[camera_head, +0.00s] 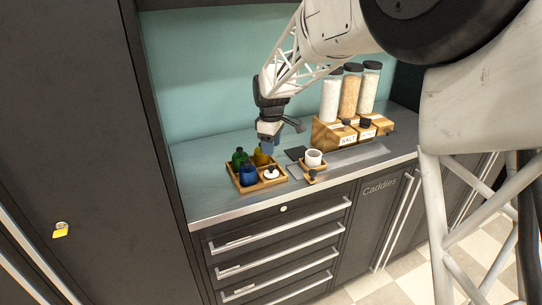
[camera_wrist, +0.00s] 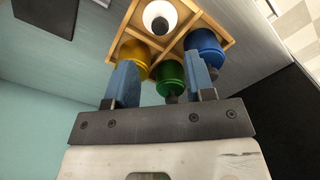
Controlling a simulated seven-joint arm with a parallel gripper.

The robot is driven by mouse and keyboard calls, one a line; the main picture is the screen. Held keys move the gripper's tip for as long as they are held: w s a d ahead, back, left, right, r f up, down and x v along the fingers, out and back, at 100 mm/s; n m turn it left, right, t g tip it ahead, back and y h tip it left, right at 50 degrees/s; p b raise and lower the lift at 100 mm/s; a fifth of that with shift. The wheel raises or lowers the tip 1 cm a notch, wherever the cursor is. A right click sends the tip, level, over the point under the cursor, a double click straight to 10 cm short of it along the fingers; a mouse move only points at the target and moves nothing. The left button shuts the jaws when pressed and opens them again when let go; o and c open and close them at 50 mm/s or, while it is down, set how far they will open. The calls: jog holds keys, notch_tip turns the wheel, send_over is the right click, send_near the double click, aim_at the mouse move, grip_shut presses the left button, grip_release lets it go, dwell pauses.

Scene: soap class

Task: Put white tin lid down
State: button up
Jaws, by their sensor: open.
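The white tin lid (camera_head: 271,174), round with a dark knob, sits in the front-right compartment of the wooden caddy (camera_head: 273,184). It also shows at the top of the wrist view (camera_wrist: 157,14), beyond the fingertips and touched by neither. My gripper (camera_head: 269,139) hangs above the back of the caddy. In the wrist view its blue fingers (camera_wrist: 161,75) are apart, with nothing held between them.
A white cup (camera_head: 313,158) stands on a small wooden holder right of the caddy, near a dark flat square (camera_head: 295,153). A wooden rack (camera_head: 333,135) with tall jars stands farther right. The counter (camera_head: 207,185) left of the caddy is clear; a tall dark cabinet borders it.

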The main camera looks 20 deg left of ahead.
jog(key=shift+r, duration=1.6)
jog(key=shift+d, duration=0.15)
jog(key=s+d+r+m, duration=0.3)
jog(key=s+d, duration=0.1)
jog(key=d, duration=0.6)
jog(key=s+d+r+m+t, duration=0.1)
jog(key=s+d+r+m, duration=0.3)
jog(key=d, duration=0.5)
jog(key=s+d+r+m, duration=0.2)
jog(key=s+d, duration=0.3)
jog(key=d, duration=0.5)
jog(key=s+d+f+m, duration=0.2)
jog(key=s+d+m, duration=0.2)
jog(key=s+d, duration=0.5)
jog(key=s+d+f+m+t, duration=0.1)
jog(key=s+d+m, duration=0.4)
jog(key=s, duration=1)
jog(key=d+f, duration=0.1)
jog(key=d, duration=0.2)
jog(key=shift+s+d+f+t, duration=0.2)
jog(key=shift+s+d+t, duration=0.1)
jog(key=shift+s+d, duration=0.1)
